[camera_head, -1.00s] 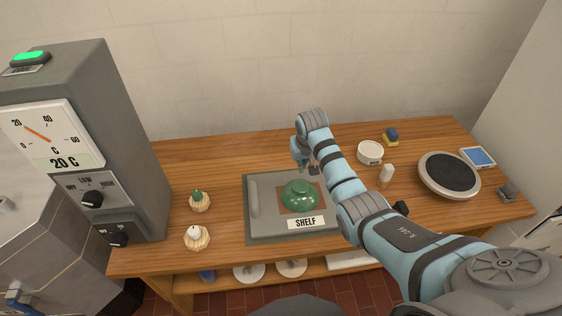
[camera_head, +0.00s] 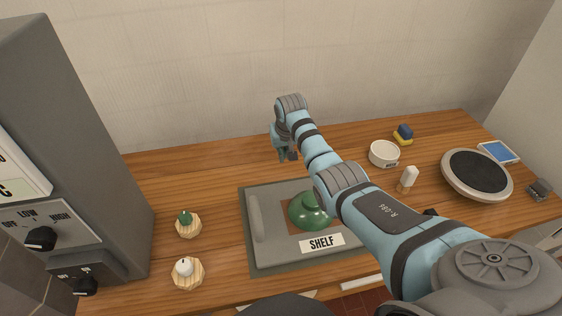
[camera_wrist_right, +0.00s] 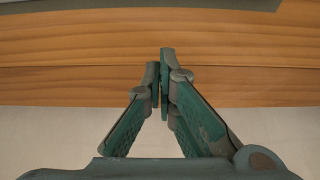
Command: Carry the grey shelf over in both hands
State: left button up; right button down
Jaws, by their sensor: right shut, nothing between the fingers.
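The grey shelf (camera_head: 276,222) lies flat on the wooden table, with a raised handle bar on its left side and a "SHELF" label at the front. A green lidded bowl (camera_head: 307,214) stands on its brown centre patch. My right forearm hides the shelf's right side and part of the bowl. My right gripper (camera_head: 287,158) is behind the shelf's back edge, apart from it, over bare wood. In the right wrist view its fingers (camera_wrist_right: 159,60) are together and empty. My left gripper is out of view.
A grey cabinet with knobs (camera_head: 75,130) stands at the left. Two small wooden stands with a green item (camera_head: 185,217) and a white item (camera_head: 184,267) sit left of the shelf. A white bowl (camera_head: 384,153), white bottle (camera_head: 408,178) and round dark-topped device (camera_head: 477,174) are at the right.

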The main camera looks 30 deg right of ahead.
aim_at(281, 169)
jog(key=b+x, duration=0.8)
jog(key=b, duration=0.1)
jog(key=shift+s+d+f, duration=0.1)
jog(key=shift+f, duration=0.3)
jog(key=p, duration=0.2)
jog(key=s+r+p, duration=0.1)
jog(key=p, duration=0.1)
jog(key=shift+s+a+r, duration=0.3)
jog(key=shift+s+a, duration=0.05)
jog(key=shift+a, duration=0.05)
jog(key=shift+s+a+f+p, duration=0.15)
jog(key=shift+s+f+p, duration=0.05)
jog(key=shift+s+p, duration=0.75)
jog(key=shift+s+f, duration=0.1)
jog(key=shift+f, duration=0.1)
jog(key=shift+a, duration=0.1)
